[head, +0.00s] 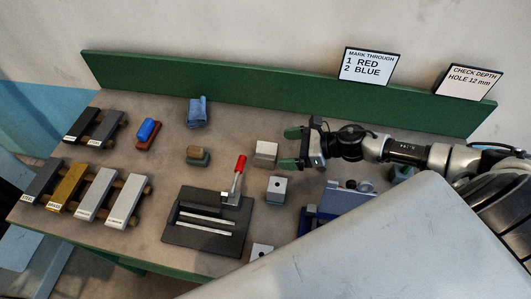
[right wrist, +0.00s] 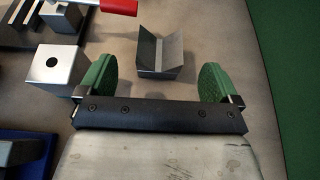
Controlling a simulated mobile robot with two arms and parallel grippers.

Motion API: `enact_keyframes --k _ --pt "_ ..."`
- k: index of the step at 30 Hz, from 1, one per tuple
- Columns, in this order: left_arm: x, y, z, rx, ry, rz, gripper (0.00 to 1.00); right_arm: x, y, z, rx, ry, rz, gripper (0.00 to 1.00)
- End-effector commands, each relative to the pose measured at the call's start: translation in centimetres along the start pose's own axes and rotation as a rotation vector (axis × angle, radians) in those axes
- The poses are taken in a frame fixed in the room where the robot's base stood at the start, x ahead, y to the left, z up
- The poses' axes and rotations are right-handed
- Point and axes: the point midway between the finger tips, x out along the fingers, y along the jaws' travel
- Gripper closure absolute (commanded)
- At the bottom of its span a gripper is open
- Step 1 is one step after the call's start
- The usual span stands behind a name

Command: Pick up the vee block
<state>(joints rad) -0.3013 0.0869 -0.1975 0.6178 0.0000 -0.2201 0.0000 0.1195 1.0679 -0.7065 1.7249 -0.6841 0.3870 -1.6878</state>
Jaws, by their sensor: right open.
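The vee block (head: 265,153) is a small light-grey metal block with a V-shaped groove on top. It stands on the bench right of the red-handled clamp. In the right wrist view the vee block (right wrist: 158,56) lies ahead of the jaws, about midway between them, with its groove facing up. My right gripper (head: 291,148) is just to the right of the block in the head view. Its green-padded fingers are wide open and empty, and they also show in the right wrist view (right wrist: 158,78). I see no contact with the block. My left gripper is not in view.
A grey block with a hole (head: 277,189) stands close in front of the vee block. A red-handled clamp (head: 238,175) on a dark base stands to the left. A blue vise (head: 342,198) is at the right. A green back panel (head: 230,91) runs behind.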

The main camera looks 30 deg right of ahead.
Motion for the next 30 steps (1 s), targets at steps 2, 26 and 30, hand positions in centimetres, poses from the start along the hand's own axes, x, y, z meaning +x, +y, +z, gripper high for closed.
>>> enact_keyframes --k 2,26,30 --pt "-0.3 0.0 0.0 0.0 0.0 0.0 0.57 0.4 0.0 0.2 -0.001 -0.001 0.0 0.06" --pt "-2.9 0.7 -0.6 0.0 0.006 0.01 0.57 5.4 -0.1 0.0 0.0 0.001 0.0 0.25" --pt "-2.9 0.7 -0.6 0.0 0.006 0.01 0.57 5.4 -0.1 0.0 0.0 0.001 0.0 0.46"
